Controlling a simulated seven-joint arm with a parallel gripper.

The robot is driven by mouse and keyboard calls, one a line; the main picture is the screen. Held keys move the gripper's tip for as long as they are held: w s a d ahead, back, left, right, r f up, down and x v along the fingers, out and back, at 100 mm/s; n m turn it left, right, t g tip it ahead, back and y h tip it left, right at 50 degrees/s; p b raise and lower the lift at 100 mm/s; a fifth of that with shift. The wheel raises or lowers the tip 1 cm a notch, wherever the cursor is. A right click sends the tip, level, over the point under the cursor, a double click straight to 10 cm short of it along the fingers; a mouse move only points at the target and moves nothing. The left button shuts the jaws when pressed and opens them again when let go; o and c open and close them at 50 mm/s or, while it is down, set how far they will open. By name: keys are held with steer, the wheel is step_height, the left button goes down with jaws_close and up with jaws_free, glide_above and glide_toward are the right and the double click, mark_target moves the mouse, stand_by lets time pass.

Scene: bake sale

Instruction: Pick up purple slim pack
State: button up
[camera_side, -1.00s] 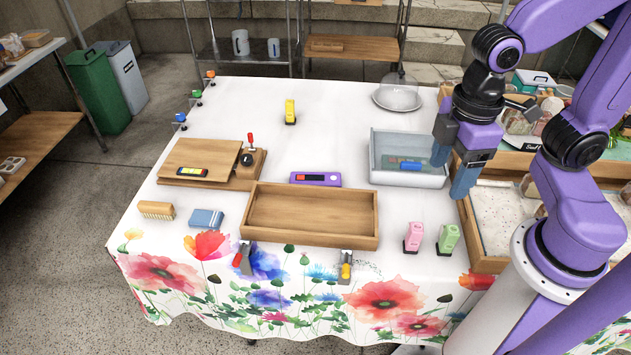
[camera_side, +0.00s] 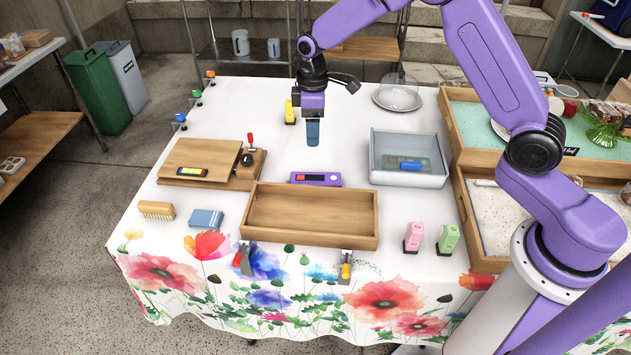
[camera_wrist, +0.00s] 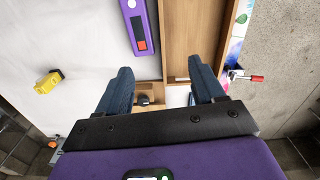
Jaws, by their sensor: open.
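The purple slim pack (camera_side: 315,179) lies flat on the white table, just behind the wooden tray, with a red and a white mark on its top. In the wrist view the purple slim pack (camera_wrist: 138,27) is at the top, close beside the tray wall. My gripper (camera_side: 313,140) is above the table, behind and higher than the pack, and apart from it. In the wrist view my gripper (camera_wrist: 160,72) has its two dark fingers spread with nothing between them.
The empty wooden tray (camera_side: 310,236) stands in front of the pack. A grey bin (camera_side: 409,179) is to the right, and a wooden board (camera_side: 200,158) to the left. A yellow bottle-like item (camera_side: 290,112) stands behind. Pink (camera_side: 413,236) and green (camera_side: 448,238) items stand at front right.

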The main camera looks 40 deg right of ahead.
steer(key=w+d+f, duration=0.4)
glide_above(315, 178)
step_height(315, 178, down, 12)
steer(key=shift+w+r, duration=0.1)
steer(key=shift+w, duration=0.05)
steer(key=shift+d+f, duration=0.1)
steer(key=shift+f, duration=2.6)
steer(key=c, duration=0.8)
steer(key=shift+c, duration=0.2)
